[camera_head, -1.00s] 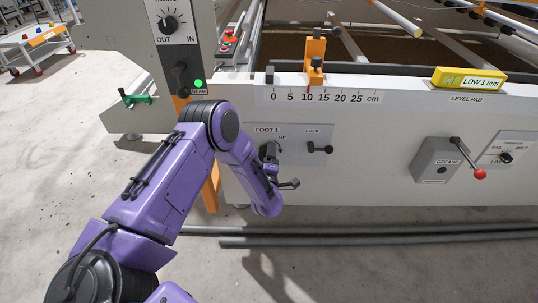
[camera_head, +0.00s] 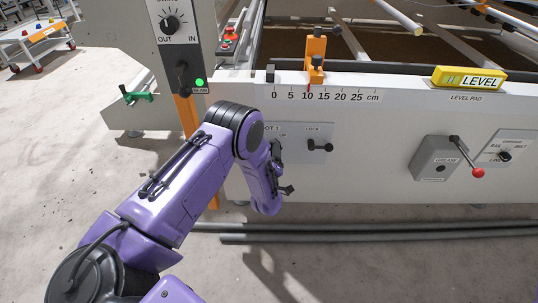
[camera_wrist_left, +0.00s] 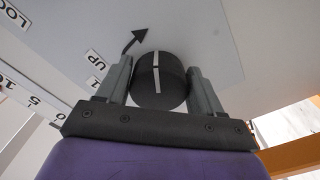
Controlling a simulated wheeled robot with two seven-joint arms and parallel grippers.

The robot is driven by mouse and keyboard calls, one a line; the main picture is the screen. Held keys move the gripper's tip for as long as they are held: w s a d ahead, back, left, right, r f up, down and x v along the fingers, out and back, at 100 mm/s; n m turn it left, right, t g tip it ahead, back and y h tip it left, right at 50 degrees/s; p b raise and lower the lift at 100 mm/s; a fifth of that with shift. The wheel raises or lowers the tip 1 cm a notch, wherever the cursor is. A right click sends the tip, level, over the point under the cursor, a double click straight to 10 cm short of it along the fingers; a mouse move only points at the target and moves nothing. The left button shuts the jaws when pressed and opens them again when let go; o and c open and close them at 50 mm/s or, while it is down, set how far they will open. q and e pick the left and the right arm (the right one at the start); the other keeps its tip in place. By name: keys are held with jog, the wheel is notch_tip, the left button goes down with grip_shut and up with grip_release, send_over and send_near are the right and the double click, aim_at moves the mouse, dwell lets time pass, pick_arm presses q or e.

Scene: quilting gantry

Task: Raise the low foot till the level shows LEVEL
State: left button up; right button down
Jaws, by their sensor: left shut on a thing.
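The yellow level (camera_head: 469,78) sits on the level pad at the upper right of the head view and reads LEVEL. The foot 1 panel (camera_head: 312,134) is on the white beam, with an UP label and a lock handle (camera_head: 319,146). In the left wrist view, my left gripper (camera_wrist_left: 161,85) is shut on the round black foot knob (camera_wrist_left: 160,80), one finger on each side. The knob has a white line, and a curved arrow by UP is next to it. In the head view my left arm hides the knob. My right gripper is not in view.
A scale (camera_head: 322,96) with an orange clamp (camera_head: 315,62) is above the panel. A grey box with a red-tipped lever (camera_head: 440,164) is to the right. Grey pipes (camera_head: 370,233) lie on the floor below the beam.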

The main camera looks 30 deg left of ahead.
pick_arm(q)
jog(key=shift+s+f, duration=0.1)
jog(key=o, duration=1)
jog(key=shift+c, duration=0.2)
jog(key=shift+d, duration=0.1)
jog(key=p+v, duration=0.1)
jog(key=v, duration=0.9)
jog(key=shift+s, duration=0.25)
